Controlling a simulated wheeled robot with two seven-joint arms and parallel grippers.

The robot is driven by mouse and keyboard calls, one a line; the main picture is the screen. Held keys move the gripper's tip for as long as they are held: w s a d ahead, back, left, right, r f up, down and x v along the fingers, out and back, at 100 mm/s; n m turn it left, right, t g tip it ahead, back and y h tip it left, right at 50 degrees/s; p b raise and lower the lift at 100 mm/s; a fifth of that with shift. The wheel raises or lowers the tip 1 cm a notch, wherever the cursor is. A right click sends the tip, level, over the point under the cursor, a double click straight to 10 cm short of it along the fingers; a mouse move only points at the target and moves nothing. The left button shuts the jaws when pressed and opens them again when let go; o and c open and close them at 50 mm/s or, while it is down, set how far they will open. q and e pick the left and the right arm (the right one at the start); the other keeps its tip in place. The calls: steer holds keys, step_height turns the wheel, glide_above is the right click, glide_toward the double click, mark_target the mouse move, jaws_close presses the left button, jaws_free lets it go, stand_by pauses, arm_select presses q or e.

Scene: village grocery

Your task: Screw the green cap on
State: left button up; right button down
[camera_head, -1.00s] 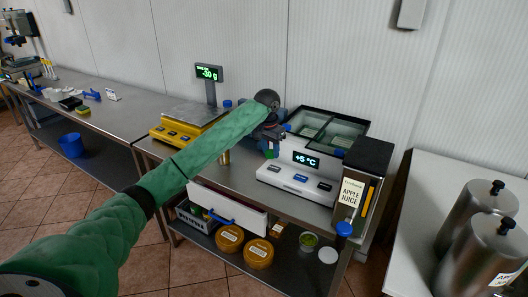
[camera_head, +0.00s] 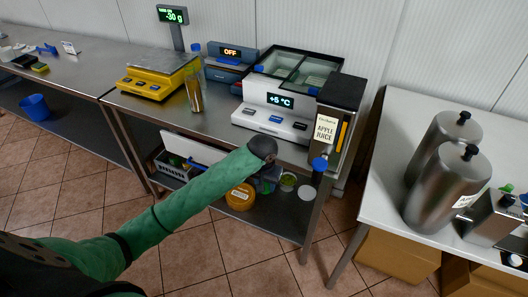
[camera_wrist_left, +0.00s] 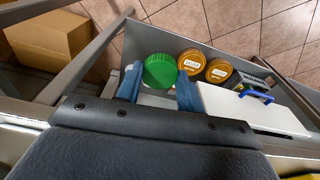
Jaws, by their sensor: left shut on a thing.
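My left gripper (camera_head: 266,180) hangs in front of the steel table, at the height of its lower shelf. In the left wrist view its blue fingers (camera_wrist_left: 159,89) are shut on the green cap (camera_wrist_left: 160,71), which is round with a ridged edge. The cap is hidden in the head view. A small jar with a greenish top (camera_head: 288,182) stands on the lower shelf, just right of the gripper. A pale round disc (camera_head: 307,193) lies beside it. The gap between cap and jar cannot be judged. My right gripper is not in view.
Jars with orange lids (camera_wrist_left: 191,62) stand on the shelf near the gripper. The table above holds a yellow scale (camera_head: 155,82), a bottle (camera_head: 194,90) and a juice dispenser (camera_head: 338,115). Floor in front is clear.

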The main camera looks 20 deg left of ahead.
arm_select(q)
steer(key=s+d+f, duration=0.1)
steer(key=s+f, duration=0.5)
steer(key=shift+s, duration=0.15)
